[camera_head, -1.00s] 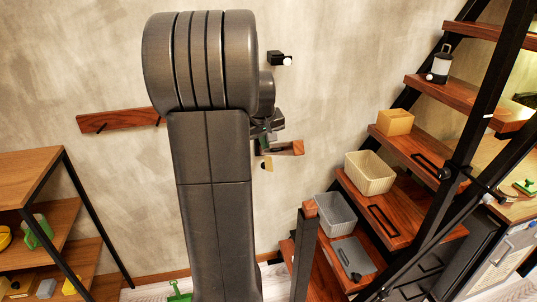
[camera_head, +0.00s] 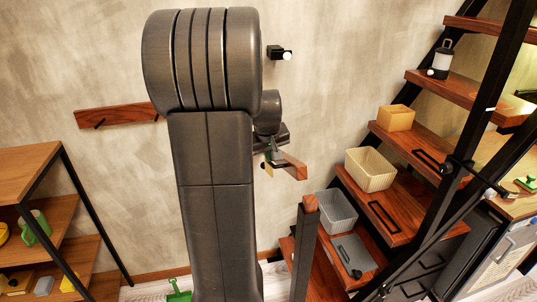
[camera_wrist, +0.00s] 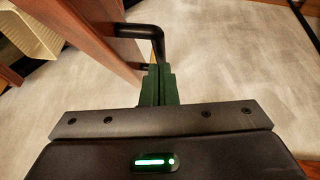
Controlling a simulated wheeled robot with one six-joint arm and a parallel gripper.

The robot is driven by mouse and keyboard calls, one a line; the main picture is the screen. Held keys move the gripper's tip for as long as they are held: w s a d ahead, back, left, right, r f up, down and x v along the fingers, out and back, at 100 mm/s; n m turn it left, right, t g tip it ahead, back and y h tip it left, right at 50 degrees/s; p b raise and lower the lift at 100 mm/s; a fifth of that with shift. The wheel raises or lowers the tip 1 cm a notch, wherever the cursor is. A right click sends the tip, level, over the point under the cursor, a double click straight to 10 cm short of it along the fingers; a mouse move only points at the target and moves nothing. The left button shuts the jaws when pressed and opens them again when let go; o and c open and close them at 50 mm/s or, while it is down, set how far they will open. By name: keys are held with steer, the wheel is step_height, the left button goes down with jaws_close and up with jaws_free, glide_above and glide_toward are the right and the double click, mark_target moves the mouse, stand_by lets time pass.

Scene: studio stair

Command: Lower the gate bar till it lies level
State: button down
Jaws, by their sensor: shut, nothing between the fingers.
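The gate bar (camera_head: 293,166) is a reddish wooden bar, mostly hidden behind my arm. Its visible free end lies above and left of a dark post (camera_head: 304,250) with a wooden cap, apart from it. In the wrist view the bar (camera_wrist: 88,32) runs along the upper left and carries a bent black handle (camera_wrist: 142,31). My gripper (camera_wrist: 157,72) has its green fingers shut and empty, right by the handle's lower part; I cannot tell if they touch. In the head view my gripper (camera_head: 269,160) is partly hidden beside the bar.
A stair (camera_head: 405,225) with boxes and baskets on its treads rises at the right. A wooden shelf (camera_head: 30,180) stands at the left. A wooden rail (camera_head: 115,115) and a small black fixture with a white ball (camera_head: 280,53) are on the wall.

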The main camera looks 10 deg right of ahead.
steer(key=s+f+t+b, duration=0.3)
steer(key=s+f+b, duration=0.1)
steer(key=f+b, duration=0.9)
steer(key=shift+s+f+b, duration=0.2)
steer(key=shift+f+b, duration=0.15)
steer(key=shift+b, duration=0.8)
steer(key=shift+f, duration=0.1)
steer(key=w+r+p+v, duration=0.1)
steer(key=p+v, duration=0.3)
steer(key=v, duration=0.9)
steer(key=shift+w+a+r, duration=0.15)
steer(key=shift+w+r, duration=0.1)
steer(key=shift+r, duration=0.35)
